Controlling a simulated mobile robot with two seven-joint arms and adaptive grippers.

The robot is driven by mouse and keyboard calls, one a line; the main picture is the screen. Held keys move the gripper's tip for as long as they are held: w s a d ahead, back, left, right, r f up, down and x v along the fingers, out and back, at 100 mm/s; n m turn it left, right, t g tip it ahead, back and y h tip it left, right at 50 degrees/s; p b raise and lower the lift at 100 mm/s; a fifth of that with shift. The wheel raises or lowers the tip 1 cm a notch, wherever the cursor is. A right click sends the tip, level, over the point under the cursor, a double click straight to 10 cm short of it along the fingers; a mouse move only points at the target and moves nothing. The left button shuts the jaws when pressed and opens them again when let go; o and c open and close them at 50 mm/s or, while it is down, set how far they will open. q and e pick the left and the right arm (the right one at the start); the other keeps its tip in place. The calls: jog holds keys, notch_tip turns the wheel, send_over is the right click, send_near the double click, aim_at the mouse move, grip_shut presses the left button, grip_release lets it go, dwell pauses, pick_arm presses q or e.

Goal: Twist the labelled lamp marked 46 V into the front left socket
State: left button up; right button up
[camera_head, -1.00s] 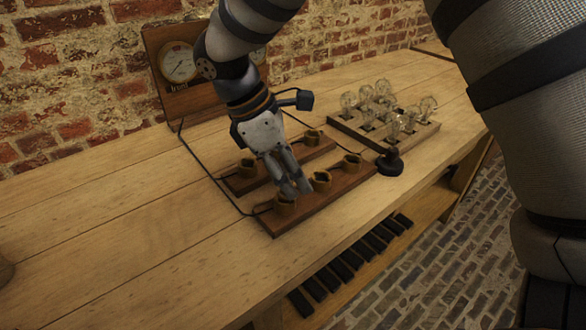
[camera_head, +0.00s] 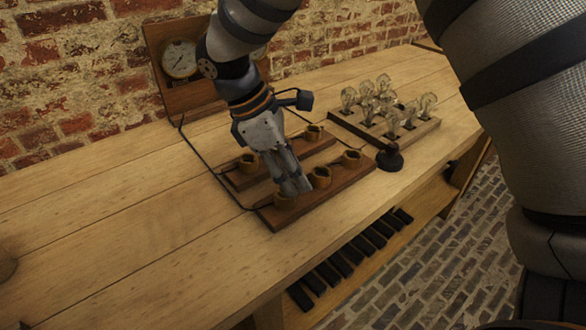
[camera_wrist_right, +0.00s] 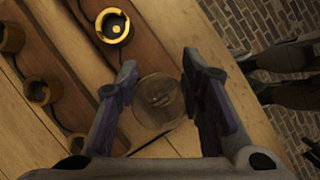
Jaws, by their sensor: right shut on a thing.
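My right gripper (camera_head: 296,188) points down at the front left socket (camera_head: 285,201), a brass ring at the near left end of the wooden socket board (camera_head: 279,221). In the right wrist view, the gripper (camera_wrist_right: 160,85) is shut on a clear glass lamp (camera_wrist_right: 157,103), which sits between its two fingers. The lamp's label cannot be read, and its base and the socket under it are hidden, so how deep it sits cannot be told. In the head view the fingers hide the lamp. My left gripper is not in view.
A lamp rack (camera_head: 428,132) with several glass lamps stands to the right, near a dark round-based object (camera_head: 389,159). A gauge panel (camera_head: 156,45) stands at the back.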

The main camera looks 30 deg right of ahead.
jog(key=m, duration=0.2)
jog(key=m+g+y, duration=0.1)
jog(key=m, duration=0.1)
jog(key=m+y, duration=0.1)
jog(key=m, duration=0.1)
jog(key=shift+s+a+g, duration=0.25)
jog(key=shift+s+g, duration=0.05)
jog(key=shift+g, duration=0.1)
jog(key=m+y, duration=0.1)
jog(key=m, duration=0.2)
jog(key=shift+a, duration=0.2)
jog(key=m, duration=0.1)
jog(key=m+y, duration=0.1)
jog(key=m, duration=0.1)
jog(key=shift+a+g+y, duration=0.25)
jog(key=shift+g+y, duration=0.05)
jog(key=shift+m, duration=0.3)
jog(key=shift+a+m+y, duration=0.1)
jog(key=shift+m+y, duration=0.2)
jog(key=shift+m, duration=0.5)
jog(key=m, duration=0.2)
jog(key=m+y, duration=0.1)
jog(key=shift+a+m+y, duration=0.2)
jog(key=shift+m+y, duration=0.1)
jog(key=shift+m, duration=0.1)
jog(key=o, duration=1.2)
jog(key=shift+w, duration=0.1)
jog(key=shift+c, duration=0.2)
